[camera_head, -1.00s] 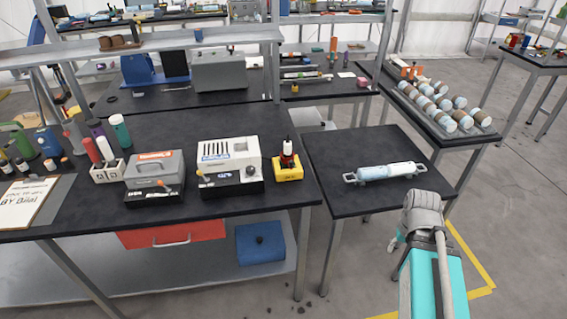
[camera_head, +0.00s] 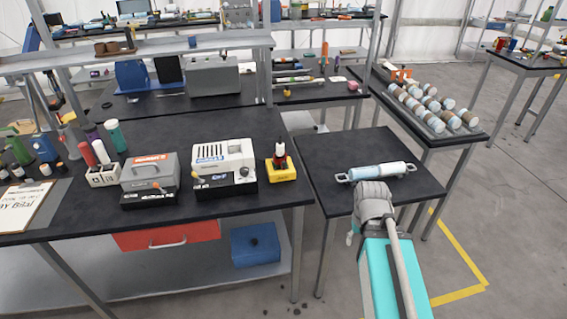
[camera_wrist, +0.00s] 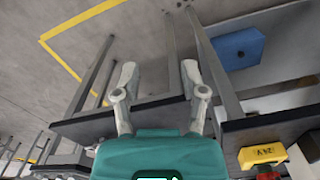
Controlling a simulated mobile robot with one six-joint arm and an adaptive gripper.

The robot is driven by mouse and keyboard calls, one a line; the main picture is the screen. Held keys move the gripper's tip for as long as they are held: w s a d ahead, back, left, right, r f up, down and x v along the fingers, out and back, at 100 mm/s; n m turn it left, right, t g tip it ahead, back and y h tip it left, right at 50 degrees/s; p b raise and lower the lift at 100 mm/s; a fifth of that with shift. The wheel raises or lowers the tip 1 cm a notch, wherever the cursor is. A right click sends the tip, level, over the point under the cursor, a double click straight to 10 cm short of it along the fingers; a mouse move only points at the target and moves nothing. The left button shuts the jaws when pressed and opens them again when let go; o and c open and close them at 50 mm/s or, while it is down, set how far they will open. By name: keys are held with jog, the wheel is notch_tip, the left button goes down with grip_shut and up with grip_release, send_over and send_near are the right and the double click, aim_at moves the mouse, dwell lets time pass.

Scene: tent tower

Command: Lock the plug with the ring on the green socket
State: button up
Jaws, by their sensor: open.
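I cannot make out a green socket, or a plug with a ring, for certain in either view. A pale blue and white cylinder (camera_head: 377,171) with a grey handle at each end lies on the small dark table (camera_head: 340,145) at the right. My gripper (camera_wrist: 158,70) shows in the wrist view with its two grey fingers apart and nothing between them. The floor and table legs lie beyond it. In the head view, my arm stands in front of the small table's near edge and hides most of the gripper.
On the long dark bench stand a yellow block (camera_head: 282,174) with a red and dark piece on top, a white device (camera_head: 222,158) and a grey device (camera_head: 150,173). A tray of banded cylinders (camera_head: 437,122) is at the back right. A blue box (camera_head: 254,246) sits on the lower shelf.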

notch_tip(320, 180, up, 21)
jog(key=m+p, duration=0.6)
jog(key=p, duration=1.5)
send_over(284, 162)
jog(key=shift+w+a+f, duration=0.1)
jog(key=shift+a+f, duration=0.05)
jog(key=shift+f+b, duration=0.25)
jog(key=shift+b, duration=0.15)
notch_tip(284, 162, down, 13)
jog(key=b, duration=1.3)
jog(key=shift+f, duration=0.15)
grip_shut()
